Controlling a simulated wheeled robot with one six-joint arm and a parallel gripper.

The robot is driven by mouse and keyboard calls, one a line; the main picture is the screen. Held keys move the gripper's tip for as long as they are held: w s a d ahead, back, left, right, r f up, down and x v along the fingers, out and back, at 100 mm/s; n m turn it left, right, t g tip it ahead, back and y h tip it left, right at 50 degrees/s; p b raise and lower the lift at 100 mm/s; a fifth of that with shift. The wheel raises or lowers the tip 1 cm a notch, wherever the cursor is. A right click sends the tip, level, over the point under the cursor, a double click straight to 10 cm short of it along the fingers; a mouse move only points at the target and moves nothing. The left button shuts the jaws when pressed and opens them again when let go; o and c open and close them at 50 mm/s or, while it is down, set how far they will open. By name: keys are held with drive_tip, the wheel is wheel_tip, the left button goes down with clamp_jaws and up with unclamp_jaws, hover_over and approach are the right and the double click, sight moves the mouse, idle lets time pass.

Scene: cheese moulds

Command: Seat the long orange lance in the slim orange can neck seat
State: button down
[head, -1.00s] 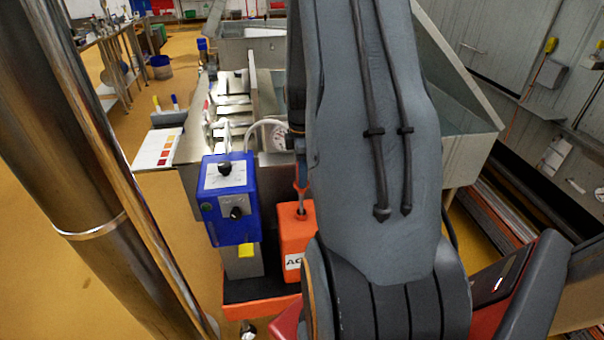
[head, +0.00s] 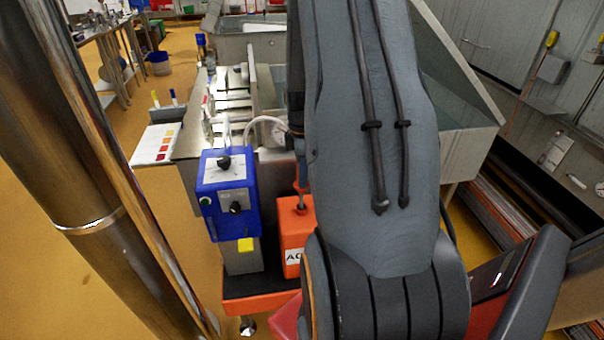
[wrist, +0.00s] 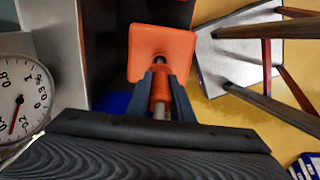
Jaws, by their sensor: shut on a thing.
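The slim orange can (head: 293,236) stands upright in the orange-rimmed tray, beside the blue box. Its orange top (wrist: 150,42) shows in the wrist view. The orange lance (head: 301,187) is above the can, with its thin metal tube reaching down to the neck area. Its orange collar (wrist: 160,86) also shows in the wrist view. My gripper (wrist: 161,82) is shut on the collar, one dark finger on each side. My arm hides the gripper in the head view. The neck seat is mostly hidden, and I cannot tell how deep the tube goes.
A blue control box (head: 229,195) stands close to the left of the can. A round dial gauge (wrist: 17,102) is at the left in the wrist view. The tray rim (head: 262,304) is below the can. Steel vats stand behind, and yellow floor is open at left.

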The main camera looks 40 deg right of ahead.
sight(302, 197)
drive_tip(key=shift+f+b, duration=1.95)
drive_tip(key=shift+f, duration=2.7)
drive_tip(key=c, duration=1.5)
unclamp_jaws()
drive_tip(key=shift+r+b, duration=0.45)
drive_tip(key=shift+r, duration=3.45)
drive_tip(key=s+a+r+m, duration=0.3)
drive_tip(key=a+m, duration=0.1)
drive_tip(key=a, duration=0.5)
drive_tip(key=s+a+r+m, duration=0.2)
drive_tip(key=s+a+m, duration=0.1)
drive_tip(key=a, duration=0.7)
drive_tip(key=s+a+r+m, duration=0.3)
drive_tip(key=a+m, duration=0.1)
drive_tip(key=a, duration=0.5)
drive_tip(key=shift+s+a+r+m, duration=0.15)
drive_tip(key=shift+a+r+m, duration=0.1)
drive_tip(key=shift+r+m, duration=0.1)
